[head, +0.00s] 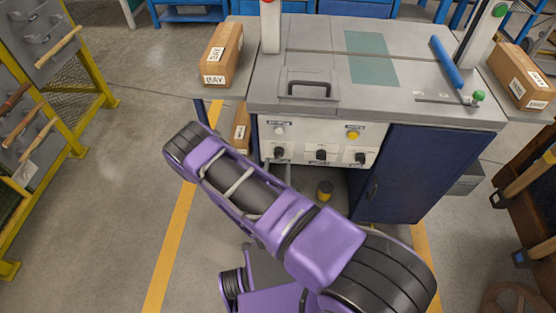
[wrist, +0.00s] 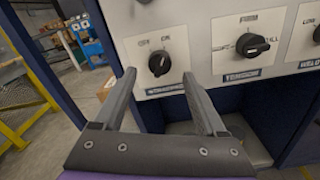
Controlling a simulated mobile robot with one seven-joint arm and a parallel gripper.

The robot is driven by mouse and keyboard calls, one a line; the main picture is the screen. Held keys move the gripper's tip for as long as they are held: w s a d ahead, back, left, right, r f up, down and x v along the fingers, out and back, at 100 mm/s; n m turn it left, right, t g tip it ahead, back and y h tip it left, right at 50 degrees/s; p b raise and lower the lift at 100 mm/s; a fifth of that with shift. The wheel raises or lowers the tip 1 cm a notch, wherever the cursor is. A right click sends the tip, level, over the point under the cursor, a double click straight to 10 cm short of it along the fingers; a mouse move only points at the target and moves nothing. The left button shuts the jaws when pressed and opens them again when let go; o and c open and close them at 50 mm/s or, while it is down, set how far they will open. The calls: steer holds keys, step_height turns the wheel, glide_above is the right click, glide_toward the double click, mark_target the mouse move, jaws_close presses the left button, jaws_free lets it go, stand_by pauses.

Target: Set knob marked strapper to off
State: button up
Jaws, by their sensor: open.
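The strapper knob (wrist: 159,63) is a black rotary knob on the white panel (wrist: 200,25) in the wrist view. OFF is printed at its upper left and ON at its upper right, with a dark name plate (wrist: 163,88) below. Its pointer seems to lean up toward ON, but this is hard to read. In the head view it is the leftmost lower knob (head: 279,153). My gripper (wrist: 158,76) is open and empty, its fingertips to the left and right of the knob and slightly below it. Contact is not visible.
The tension knob (wrist: 252,45) sits to the right, with the weld knob (wrist: 317,35) at the picture's edge. A yellow button (head: 352,134) is above the lower knobs. Below the panel is an open bay, beside a blue cabinet door (head: 408,170).

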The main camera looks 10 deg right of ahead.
mark_target(278, 157)
steer(key=shift+x, duration=1.9)
jaws_close()
